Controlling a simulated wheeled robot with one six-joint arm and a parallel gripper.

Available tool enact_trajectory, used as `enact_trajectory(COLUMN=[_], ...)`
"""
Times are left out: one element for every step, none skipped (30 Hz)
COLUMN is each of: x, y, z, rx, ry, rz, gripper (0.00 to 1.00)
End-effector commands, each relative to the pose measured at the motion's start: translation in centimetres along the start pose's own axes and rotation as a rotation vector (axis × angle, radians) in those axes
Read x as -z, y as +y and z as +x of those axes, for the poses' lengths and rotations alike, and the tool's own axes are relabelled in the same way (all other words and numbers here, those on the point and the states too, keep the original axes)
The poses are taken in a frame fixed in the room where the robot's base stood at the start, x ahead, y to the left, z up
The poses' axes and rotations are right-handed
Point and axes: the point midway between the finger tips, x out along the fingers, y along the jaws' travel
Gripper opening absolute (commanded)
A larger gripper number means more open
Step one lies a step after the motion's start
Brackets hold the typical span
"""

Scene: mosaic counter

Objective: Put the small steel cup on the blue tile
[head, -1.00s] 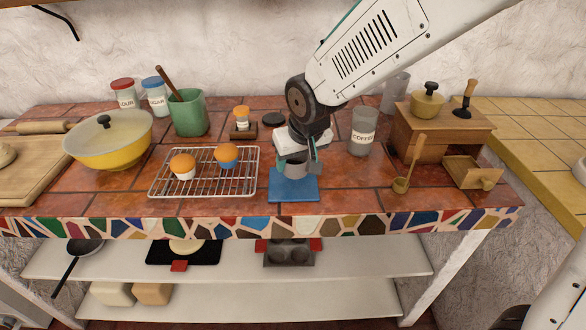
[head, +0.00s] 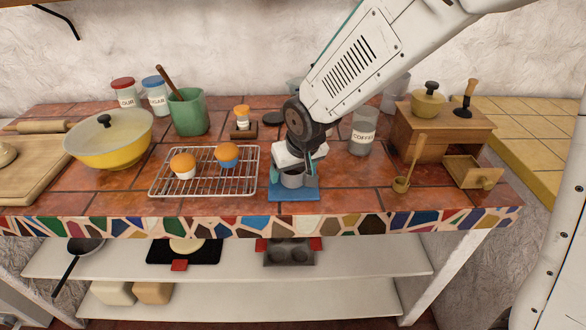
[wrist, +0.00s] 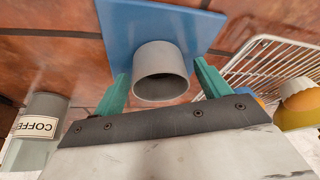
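The small steel cup (head: 292,179) stands upright on the blue tile (head: 294,195), near the tile's middle, in the head view. In the wrist view the cup (wrist: 160,72) shows its open mouth, with the blue tile (wrist: 120,30) behind it. My gripper (head: 294,170) is low over the tile, with its green fingers on either side of the cup. In the wrist view my gripper (wrist: 162,80) is open, with a narrow gap between each finger and the cup. The tile's back part is hidden by the gripper in the head view.
A wire rack (head: 210,184) with two muffins stands close on the left. A coffee jar (head: 363,132) stands behind on the right. A wooden grinder box (head: 437,138) with an open drawer is further right. Bare tiled counter lies right of the blue tile.

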Motion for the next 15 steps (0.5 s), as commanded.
enact_trajectory(x=[0.0, 0.0, 0.1, 0.1, 0.2, 0.2, 0.2, 0.2, 0.2, 0.3, 0.2, 0.3, 0.3, 0.3, 0.2], y=[0.0, 0.0, 0.0, 0.0, 0.0, 0.0, 0.0, 0.0, 0.0, 0.0, 0.0, 0.0, 0.0, 0.0, 0.0], z=[0.0, 0.0, -0.1, -0.2, -0.4, -0.7, -1.1, -1.5, -2.1, -2.7, -3.3, -4.2, -4.9, -5.6, -6.5], rx=[0.000, 0.000, 0.000, 0.000, 0.000, 0.001, 0.001, 0.001, 0.000, 0.001, 0.001, 0.001, 0.001, 0.001, 0.001], ry=[0.000, 0.000, 0.001, 0.001, 0.002, 0.003, 0.004, 0.004, 0.004, 0.006, 0.005, 0.007, 0.006, 0.007, 0.006], rz=[0.000, 0.000, 0.000, 0.000, 0.000, 0.000, 0.000, 0.000, 0.000, -0.001, -0.001, 0.000, 0.000, 0.000, 0.001], gripper=[0.75, 0.75, 0.75, 0.75, 0.75, 0.75, 0.75, 0.75, 0.75, 0.75, 0.75, 0.75, 0.75, 0.75, 0.75])
